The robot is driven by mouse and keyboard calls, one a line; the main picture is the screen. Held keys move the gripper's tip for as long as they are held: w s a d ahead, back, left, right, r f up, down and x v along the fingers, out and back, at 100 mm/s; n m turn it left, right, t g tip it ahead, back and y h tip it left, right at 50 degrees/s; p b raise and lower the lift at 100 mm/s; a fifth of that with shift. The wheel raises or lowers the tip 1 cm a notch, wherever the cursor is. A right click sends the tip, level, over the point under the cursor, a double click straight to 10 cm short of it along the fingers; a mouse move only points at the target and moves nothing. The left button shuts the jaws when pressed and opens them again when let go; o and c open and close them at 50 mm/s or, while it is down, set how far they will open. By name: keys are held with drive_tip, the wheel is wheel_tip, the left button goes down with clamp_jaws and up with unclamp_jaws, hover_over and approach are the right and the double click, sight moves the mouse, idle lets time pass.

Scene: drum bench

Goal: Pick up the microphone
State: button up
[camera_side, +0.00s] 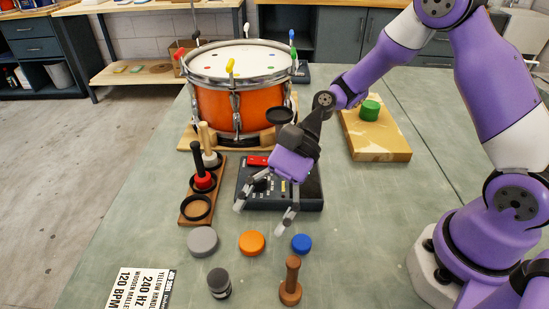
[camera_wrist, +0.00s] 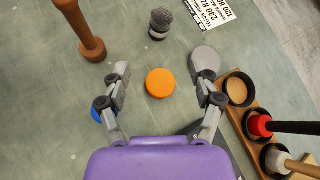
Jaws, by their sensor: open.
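A short, dark grey upright piece with a rounded, banded body, which looks like the microphone (camera_side: 219,284), stands on the green bench near the front. It also shows at the top of the wrist view (camera_wrist: 160,22), beyond my fingertips. My gripper (camera_side: 262,214) is open and empty, pointing down above the bench by the dark control box. In the wrist view its fingers (camera_wrist: 163,76) are spread wide, with the orange disc seen between them. The microphone is apart from the fingers, nearer the bench front.
Grey (camera_side: 203,242), orange (camera_side: 252,243) and blue (camera_side: 301,244) discs lie in a row. A brown wooden handle (camera_side: 291,283) stands right of the microphone. A mallet rack (camera_side: 190,221), control box (camera_side: 311,193), orange drum (camera_side: 215,108) and printed card (camera_side: 140,288) surround the area.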

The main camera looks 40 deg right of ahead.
sight(225, 270)
drive_tip(key=m+y, duration=0.1)
drive_tip(key=a+f+m, duration=0.1)
drive_tip(key=shift+s+a+m+g+y, duration=0.1)
drive_tip(key=shift+s+m+g+y, duration=0.1)
drive_tip(key=shift+m+g+y, duration=0.15)
drive_tip(key=shift+y, duration=0.25)
drive_tip(key=x, duration=0.4)
drive_tip(key=shift+s+a, duration=0.1)
drive_tip(key=shift+a, duration=0.2)
drive_tip(key=x, duration=0.6)
drive_tip(key=shift+w+d+f, duration=0.1)
drive_tip(key=shift+w+f, duration=0.1)
drive_tip(key=shift+f, duration=0.15)
clamp_jaws()
